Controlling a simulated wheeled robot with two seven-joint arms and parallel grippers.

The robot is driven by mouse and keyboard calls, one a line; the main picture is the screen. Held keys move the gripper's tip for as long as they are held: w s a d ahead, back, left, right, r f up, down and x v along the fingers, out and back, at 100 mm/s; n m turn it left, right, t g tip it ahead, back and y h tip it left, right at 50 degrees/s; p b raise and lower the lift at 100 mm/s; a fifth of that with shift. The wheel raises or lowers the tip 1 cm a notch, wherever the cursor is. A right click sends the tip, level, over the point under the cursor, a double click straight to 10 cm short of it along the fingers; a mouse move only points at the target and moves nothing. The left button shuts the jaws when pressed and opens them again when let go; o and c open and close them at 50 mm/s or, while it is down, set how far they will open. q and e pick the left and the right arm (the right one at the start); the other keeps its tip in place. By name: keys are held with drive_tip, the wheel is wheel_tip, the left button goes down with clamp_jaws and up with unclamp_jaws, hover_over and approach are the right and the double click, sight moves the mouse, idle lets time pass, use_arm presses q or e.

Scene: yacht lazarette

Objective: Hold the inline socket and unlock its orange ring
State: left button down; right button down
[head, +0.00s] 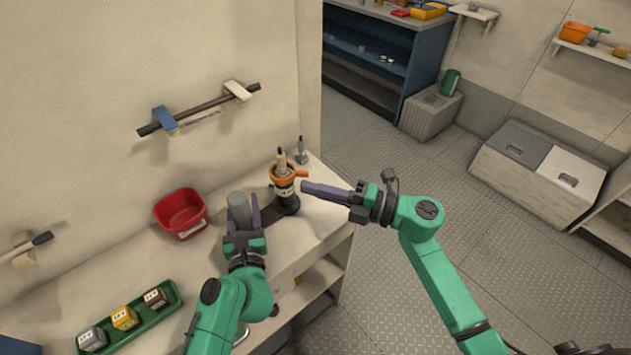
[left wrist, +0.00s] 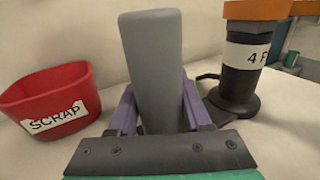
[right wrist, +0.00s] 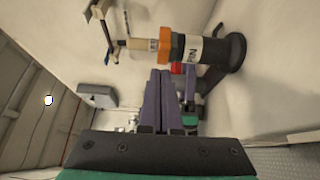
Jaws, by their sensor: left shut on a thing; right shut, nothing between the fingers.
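The inline socket (head: 285,190) stands upright on the bench as a black body with a white label and a wide foot. Its orange ring (head: 284,172) sits near the top, with a lug pointing right and a beige plug (head: 281,158) rising from it. A dark piece runs between cylinder and socket foot; the join is partly hidden. My right gripper (head: 304,187) is shut and empty, its tips right of the socket, just below the lug. In the right wrist view the ring (right wrist: 165,46) lies beyond the fingertips.
A red scrap bin (head: 182,213) stands left of the grey cylinder. A green tray (head: 130,318) with labelled blocks lies at the front left. A small grey item (head: 301,152) stands behind the socket. The bench's right edge is close to the socket, with open floor beyond.

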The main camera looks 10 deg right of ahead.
drive_tip(key=shift+w+d, duration=0.3)
drive_tip(key=shift+w, duration=0.6)
